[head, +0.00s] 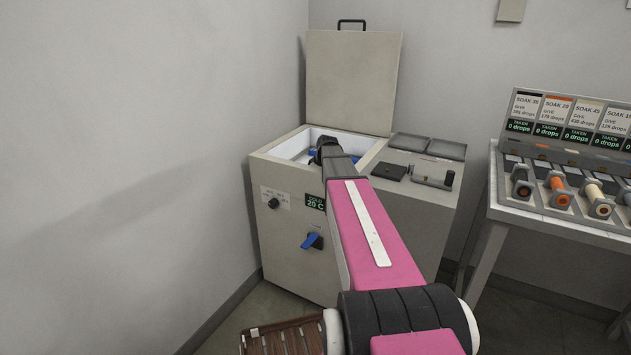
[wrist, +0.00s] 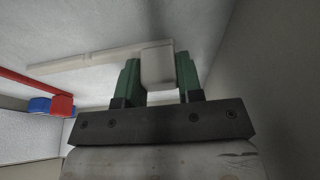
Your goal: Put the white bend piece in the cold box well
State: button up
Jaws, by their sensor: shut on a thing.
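The cold box (head: 290,240) stands against the wall with its lid (head: 352,80) raised and its well (head: 300,145) open at the top. My arm reaches over the box's near side, and my gripper (head: 330,150) is at the well; its fingers are hidden in the head view. In the wrist view, the green fingers of my gripper (wrist: 158,78) are shut on the white bend piece (wrist: 158,62). A long pale strip reaches left behind the fingers; I cannot tell whether it belongs to the piece. Pale walls surround the gripper.
A red bar (wrist: 35,88) and a blue part (wrist: 55,106) are left of the gripper in the wrist view. Right of the well, the box top holds a black plate (head: 388,171) and a small fixture (head: 433,176). A rack with several spools (head: 558,190) stands at right.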

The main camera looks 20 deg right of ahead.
jog(key=o, duration=0.9)
jog(key=shift+o, duration=0.2)
jog(key=v, duration=1.2)
jog(key=shift+r, duration=0.15)
